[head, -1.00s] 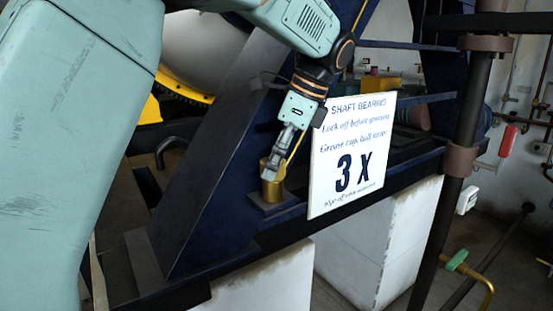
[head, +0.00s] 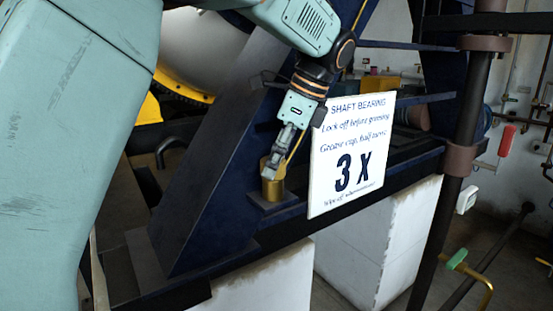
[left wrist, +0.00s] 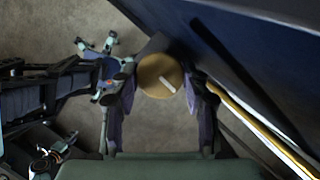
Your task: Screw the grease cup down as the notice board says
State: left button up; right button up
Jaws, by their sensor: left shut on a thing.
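The grease cup (head: 273,190) is a brass cylinder on a small dark pad on the blue bearing frame. In the left wrist view the cup (left wrist: 152,78) shows as a round brass cap with a white line, slanting down to the right. My left gripper (head: 272,172) reaches down to the cup from above and is shut on it. Its fingers (left wrist: 160,88) stand on either side of the cap. The notice board (head: 350,155) is white, right of the cup. It reads "Shaft bearing", "Lock off before greasing", "Grease cup, half turns", "3 X". My right gripper is out of view.
A sloping blue frame member (head: 215,170) stands close to the left of the cup. A thin yellow pipe (head: 300,143) runs close behind my gripper. A dark vertical post (head: 458,160) stands right of the board. White plinths (head: 375,240) are below.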

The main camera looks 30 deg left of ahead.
pick_arm(q)
jog(key=m, duration=0.2)
jog(key=m+t, duration=0.1)
jog(key=shift+s+f+m, duration=0.1)
jog(key=shift+s+m, duration=0.1)
jog(key=shift+m, duration=0.2)
jog(key=m+t, duration=0.2)
jog(key=m, duration=0.2)
jog(key=shift+s+m, duration=0.15)
jog(key=shift+m, duration=0.15)
jog(key=m, duration=0.2)
jog(key=m+t+h, duration=0.1)
jog(key=m, duration=0.1)
jog(key=shift+s+t, duration=0.1)
jog(key=shift+t, duration=0.2)
jog(key=shift+a+m+t+h, duration=0.1)
jog(key=shift+m+t+h, duration=0.2)
jog(key=shift+m, duration=0.75)
jog(key=shift+a+m+t+h, duration=0.1)
jog(key=shift+m+t+h, duration=0.15)
jog(key=shift+m, duration=0.8)
jog(key=o, duration=0.9)
jog(key=shift+c, duration=0.2)
